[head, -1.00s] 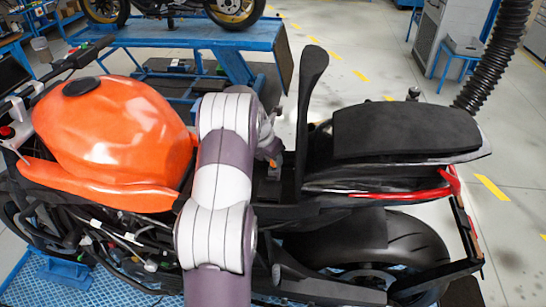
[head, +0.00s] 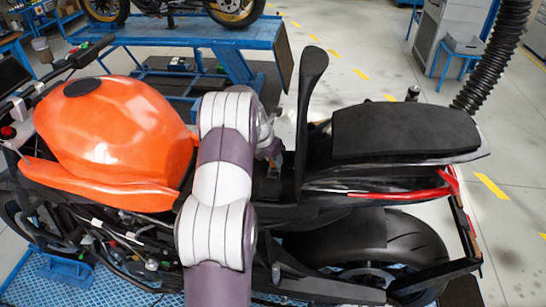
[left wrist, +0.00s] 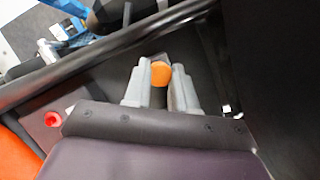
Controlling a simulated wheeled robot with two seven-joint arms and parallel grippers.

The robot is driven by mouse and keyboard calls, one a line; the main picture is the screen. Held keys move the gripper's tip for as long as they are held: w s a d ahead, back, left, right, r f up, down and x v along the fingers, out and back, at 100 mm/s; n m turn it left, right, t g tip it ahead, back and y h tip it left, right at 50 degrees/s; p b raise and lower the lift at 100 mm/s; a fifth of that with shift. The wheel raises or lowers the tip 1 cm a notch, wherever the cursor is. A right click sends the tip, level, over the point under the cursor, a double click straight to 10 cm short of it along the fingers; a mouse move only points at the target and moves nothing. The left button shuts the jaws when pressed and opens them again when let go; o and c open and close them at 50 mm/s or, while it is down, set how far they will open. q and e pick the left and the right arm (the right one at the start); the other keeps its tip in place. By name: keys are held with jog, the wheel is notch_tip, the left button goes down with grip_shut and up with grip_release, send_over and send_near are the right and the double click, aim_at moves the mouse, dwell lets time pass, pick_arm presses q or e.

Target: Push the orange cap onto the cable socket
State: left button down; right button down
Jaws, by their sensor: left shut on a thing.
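The orange cap (left wrist: 160,74) shows between the two grey fingers of my left gripper (left wrist: 160,84) in the left wrist view. The gripper is shut on it. In the head view my left gripper (head: 273,155) is small and partly hidden behind my own arm, in the gap between the tank and the seat of the motorcycle. The cap cannot be made out there. I cannot pick out the cable socket in either view. My right gripper is not in view.
The motorcycle has an orange tank (head: 115,130), a black seat (head: 405,132) and an upright black panel (head: 309,95) close beside my gripper. A dark bar (left wrist: 95,62) crosses the left wrist view. A red round part (left wrist: 53,119) lies to the left there.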

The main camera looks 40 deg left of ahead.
pick_arm(q)
jog(key=shift+f, duration=0.6)
jog(key=c, duration=0.8)
grip_release()
jog(key=shift+c, duration=0.2)
jog(key=b+v, duration=0.3)
jog(key=v, duration=0.9)
jog(key=shift+s+r+b, duration=0.2)
jog(key=shift+r+b, duration=0.2)
